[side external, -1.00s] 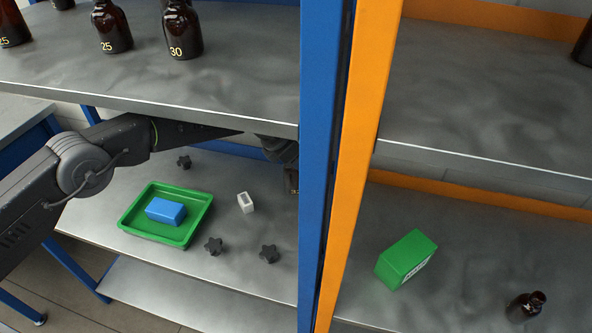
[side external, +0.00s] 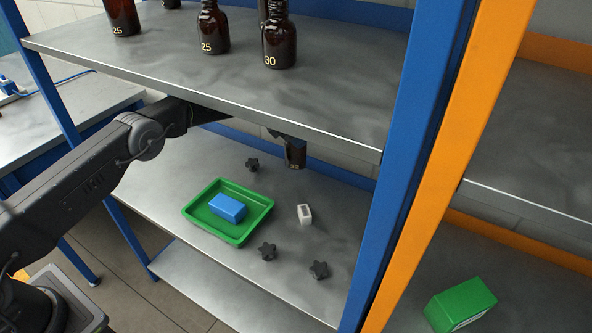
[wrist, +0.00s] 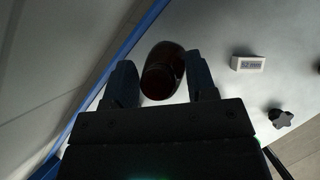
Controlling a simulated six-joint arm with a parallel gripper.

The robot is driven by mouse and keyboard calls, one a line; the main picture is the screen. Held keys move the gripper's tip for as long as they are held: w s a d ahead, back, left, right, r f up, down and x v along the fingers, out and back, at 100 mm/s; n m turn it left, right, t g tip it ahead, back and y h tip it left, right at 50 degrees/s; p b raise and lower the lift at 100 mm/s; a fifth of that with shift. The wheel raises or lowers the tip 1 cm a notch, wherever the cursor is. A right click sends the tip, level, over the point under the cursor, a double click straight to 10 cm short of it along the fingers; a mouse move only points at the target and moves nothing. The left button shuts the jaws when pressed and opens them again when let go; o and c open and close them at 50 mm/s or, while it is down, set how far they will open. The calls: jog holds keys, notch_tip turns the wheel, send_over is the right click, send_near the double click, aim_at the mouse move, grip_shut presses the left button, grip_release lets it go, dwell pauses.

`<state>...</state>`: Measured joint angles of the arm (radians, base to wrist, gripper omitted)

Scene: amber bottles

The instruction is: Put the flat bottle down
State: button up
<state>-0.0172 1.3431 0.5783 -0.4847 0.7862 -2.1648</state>
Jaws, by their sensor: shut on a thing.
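My gripper (wrist: 161,80) is shut on a dark amber bottle (wrist: 163,66), which sits between the two fingers in the wrist view. In the side external view my gripper (side external: 292,146) is under the upper shelf, at the back of the lower shelf (side external: 340,205). The bottle also shows there as a small brown shape (side external: 296,158) below the gripper. Its upper part is hidden by the gripper and shelf edge. I cannot tell whether its base touches the lower shelf.
A white block (side external: 305,214), several black star knobs (side external: 267,251) and a green tray (side external: 262,222) with a blue block (side external: 228,208) are on the lower shelf. Amber bottles (side external: 280,45) stand on the upper shelf (side external: 330,105). A blue upright (side external: 410,150) bounds the right side.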

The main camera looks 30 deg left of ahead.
aim_at(287, 144)
notch_tip(287, 144, down, 7)
jog(key=shift+r, duration=0.1)
dwell(0.4)
jog(key=o, duration=1.3)
jog(key=shift+f, duration=0.2)
jog(key=shift+s+a+r, duration=0.1)
jog(key=shift+s+r, duration=0.05)
jog(key=shift+r, duration=0.45)
jog(key=shift+v, duration=1.1)
notch_tip(287, 144, up, 7)
jog(key=shift+f, duration=0.1)
